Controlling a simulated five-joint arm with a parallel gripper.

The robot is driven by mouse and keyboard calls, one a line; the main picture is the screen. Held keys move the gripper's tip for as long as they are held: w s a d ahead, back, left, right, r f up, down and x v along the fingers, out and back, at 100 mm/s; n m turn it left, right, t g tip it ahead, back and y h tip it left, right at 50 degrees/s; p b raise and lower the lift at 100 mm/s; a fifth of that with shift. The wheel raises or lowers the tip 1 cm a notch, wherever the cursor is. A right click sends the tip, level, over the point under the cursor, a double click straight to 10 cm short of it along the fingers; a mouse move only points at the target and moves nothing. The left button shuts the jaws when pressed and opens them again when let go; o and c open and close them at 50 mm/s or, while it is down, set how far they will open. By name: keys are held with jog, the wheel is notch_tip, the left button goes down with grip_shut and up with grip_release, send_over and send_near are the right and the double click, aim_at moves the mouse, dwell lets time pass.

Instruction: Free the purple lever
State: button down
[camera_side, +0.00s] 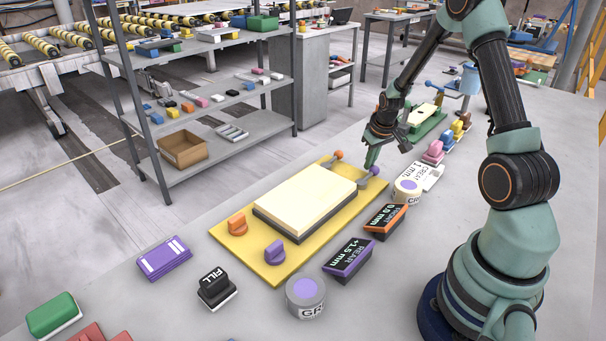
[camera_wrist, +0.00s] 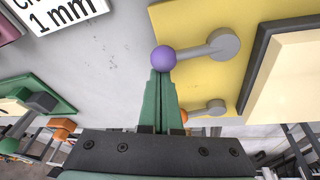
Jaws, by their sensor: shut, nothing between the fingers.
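The purple lever (camera_side: 374,171) is at the far right corner of the yellow base plate (camera_side: 222,235), beside a cream slab (camera_side: 310,195) on a dark block. In the wrist view the purple lever's ball (camera_wrist: 163,58) sits on a grey arm running to a round grey pivot. My gripper (camera_side: 371,161) points down with its fingers together and empty. In the wrist view my gripper's fingertips (camera_wrist: 161,74) are right at the ball; I cannot tell whether they touch it. An orange lever (camera_side: 338,156) stands at the far corner; its ball is mostly hidden behind my finger in the wrist view.
An orange knob (camera_side: 237,225) and a purple knob (camera_side: 274,252) sit at the plate's near end. A round grey-and-purple tin (camera_side: 407,190) and labelled blocks (camera_side: 385,220) lie right of the plate.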

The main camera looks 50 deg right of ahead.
aim_at(386, 184)
jog(key=shift+s+d+m, duration=0.1)
jog(key=shift+s+m, duration=0.35)
jog(key=shift+m, duration=0.25)
jog(key=shift+s+m, duration=0.5)
jog(key=shift+m, duration=0.2)
jog(key=s+m, duration=0.2)
jog(key=m, duration=0.1)
jog(key=shift+s, duration=0.15)
jog(key=shift+s+a, duration=0.6)
jog(key=shift+s, duration=0.35)
jog(key=shift+s+a, duration=0.65)
jog(key=shift+s, duration=0.05)
jog(key=shift+f, duration=0.1)
jog(key=d, duration=0.2)
jog(key=w+d, duration=0.1)
jog(key=d, duration=0.1)
jog(key=shift+f, duration=0.3)
notch_tip(386, 184, up, 10)
jog(key=a, duration=0.3)
jog(key=shift+s+f, duration=0.15)
jog(key=shift+s, duration=0.1)
